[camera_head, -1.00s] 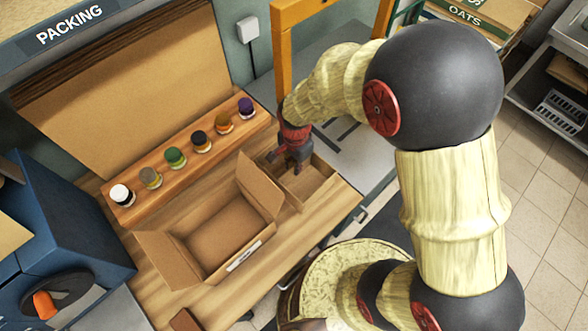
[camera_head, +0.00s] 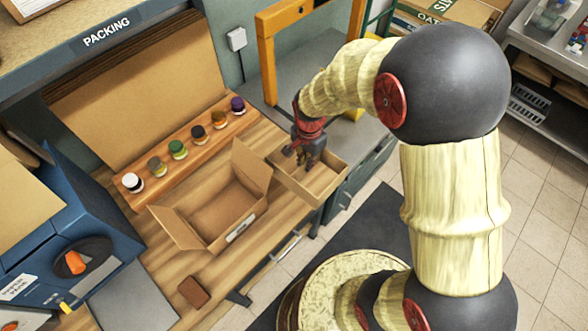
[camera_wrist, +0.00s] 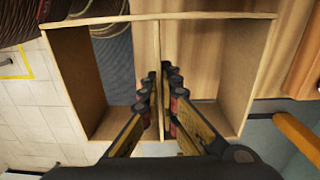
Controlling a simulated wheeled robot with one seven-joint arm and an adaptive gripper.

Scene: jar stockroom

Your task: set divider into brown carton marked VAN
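The divider (camera_head: 322,187) is a light brown frame of thin walls with one cross wall and no floor that I can see. My gripper (camera_head: 312,165) holds it by the right edge of the packing table. In the wrist view, the gripper (camera_wrist: 160,98) has its fingers on both sides of the cross wall of the divider (camera_wrist: 262,62), closed on it. The brown carton (camera_head: 221,208) stands open, flaps spread, left of the divider. A white label (camera_head: 240,228) is on its front, too small to read. The divider is outside the carton.
A wooden rack (camera_head: 158,182) with several jars runs behind the carton. An orange post frame (camera_head: 267,70) stands behind my gripper. A blue machine (camera_head: 75,235) is at left. A small brown block (camera_head: 194,291) lies at the table's front.

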